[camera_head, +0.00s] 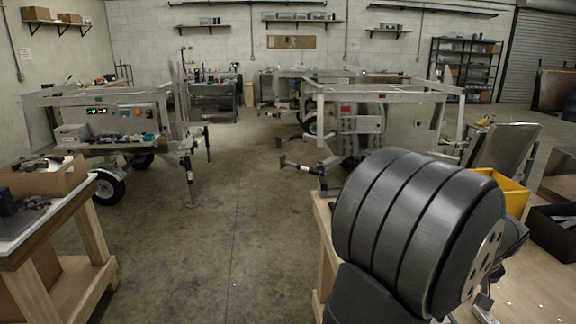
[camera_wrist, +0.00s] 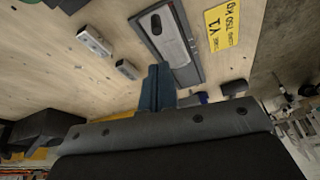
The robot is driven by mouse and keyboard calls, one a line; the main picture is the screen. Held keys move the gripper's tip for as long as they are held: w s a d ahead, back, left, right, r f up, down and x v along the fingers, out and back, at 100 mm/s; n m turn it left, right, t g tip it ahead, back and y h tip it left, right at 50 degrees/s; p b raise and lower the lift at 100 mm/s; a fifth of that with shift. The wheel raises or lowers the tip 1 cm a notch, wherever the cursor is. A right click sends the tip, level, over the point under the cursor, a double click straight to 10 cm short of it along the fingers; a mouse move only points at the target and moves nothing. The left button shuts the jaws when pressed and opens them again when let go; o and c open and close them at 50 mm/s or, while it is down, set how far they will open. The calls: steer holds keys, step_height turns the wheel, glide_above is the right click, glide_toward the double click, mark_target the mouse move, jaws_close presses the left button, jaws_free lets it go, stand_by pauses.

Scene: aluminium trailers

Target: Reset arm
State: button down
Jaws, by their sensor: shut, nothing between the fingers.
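My gripper (camera_wrist: 158,88) shows in the wrist view as two blue fingers pressed together, with nothing between them. It is above a pale wooden table top (camera_wrist: 50,70). In the head view my dark, ribbed arm fills the lower right, over the right-hand wooden bench (camera_head: 540,290); the gripper itself is hidden there or out of frame.
In the wrist view, a grey metal plate (camera_wrist: 188,73), a yellow label plate (camera_wrist: 222,28) and small metal parts (camera_wrist: 92,40) lie near the fingers. A yellow bin (camera_head: 514,194) and black bin (camera_head: 553,238) stand right. Trailers (camera_head: 345,90) stand behind; the central floor is clear.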

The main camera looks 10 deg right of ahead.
steer(key=x, duration=0.8)
steer(key=shift+s+f, duration=0.1)
steer(key=shift+s, duration=0.15)
steer(key=c, duration=0.9)
jaws_free()
steer(key=shift+c, duration=0.2)
steer(key=o, duration=0.9)
steer(key=shift+n, duration=0.3)
steer(key=r, duration=0.3)
steer(key=s+d+r, duration=0.1)
steer(key=r, duration=0.5)
steer(key=shift+s+d+r, duration=0.1)
steer(key=shift+s+d, duration=0.1)
steer(key=shift+d, duration=0.1)
steer(key=shift+o, duration=0.2)
steer(key=s+a+r+n, duration=0.1)
steer(key=s+r, duration=0.1)
steer(key=r, duration=0.6)
steer(key=s+a+r+n, duration=0.1)
steer(key=s+r, duration=0.2)
steer(key=r, duration=0.4)
steer(key=w+x, duration=0.1)
steer(key=x, duration=0.8)
steer(key=shift+t+y, duration=0.3)
steer(key=shift+y, duration=0.1)
steer(key=shift+a+f, duration=0.15)
steer(key=shift+a, duration=0.05)
steer(key=v, duration=1)
